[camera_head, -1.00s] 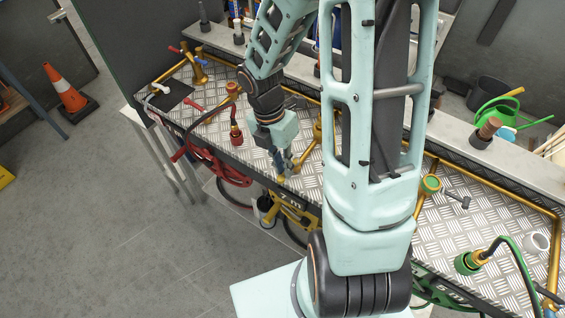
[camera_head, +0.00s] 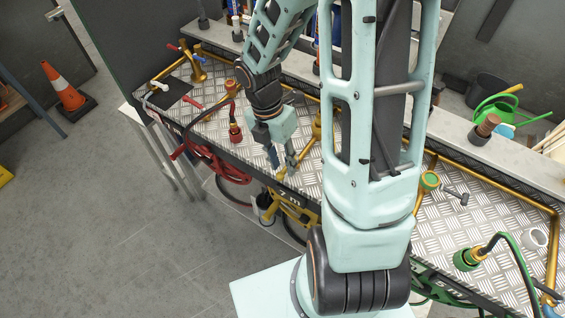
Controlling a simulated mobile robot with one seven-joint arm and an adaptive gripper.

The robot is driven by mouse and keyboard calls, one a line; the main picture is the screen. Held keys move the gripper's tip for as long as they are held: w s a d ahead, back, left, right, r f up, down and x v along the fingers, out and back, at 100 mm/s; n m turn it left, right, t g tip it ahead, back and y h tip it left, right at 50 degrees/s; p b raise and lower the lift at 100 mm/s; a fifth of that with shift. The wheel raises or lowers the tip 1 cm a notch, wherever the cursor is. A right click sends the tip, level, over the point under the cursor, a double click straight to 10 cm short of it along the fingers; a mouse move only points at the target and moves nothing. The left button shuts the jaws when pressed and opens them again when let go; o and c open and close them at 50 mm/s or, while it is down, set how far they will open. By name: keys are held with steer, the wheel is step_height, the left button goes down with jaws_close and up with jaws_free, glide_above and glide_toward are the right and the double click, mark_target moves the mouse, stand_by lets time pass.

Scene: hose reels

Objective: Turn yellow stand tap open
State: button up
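The yellow reel (camera_head: 292,212) hangs at the front edge of the bench, below my gripper. A brass stand pipe (camera_head: 317,127) rises from the bench behind and right of my gripper, partly hidden by my arm; no colour mark or tap handle on it can be made out. My gripper (camera_head: 282,167) points down over the front of the bench, above the yellow reel. Its fingers look apart, with nothing clearly seen between them. Whether it touches anything cannot be told.
A red connector (camera_head: 235,132) and a red reel (camera_head: 201,157) are left of my gripper. A green tap (camera_head: 430,182) and green connector (camera_head: 468,259) are to the right. Brass pipes run along the bench. An orange cone (camera_head: 65,88) stands on the open floor at left.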

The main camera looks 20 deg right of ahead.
step_height(320, 180, up, 11)
steer(key=w+a, duration=0.1)
steer(key=shift+w+a, duration=0.2)
steer(key=shift+w, duration=0.2)
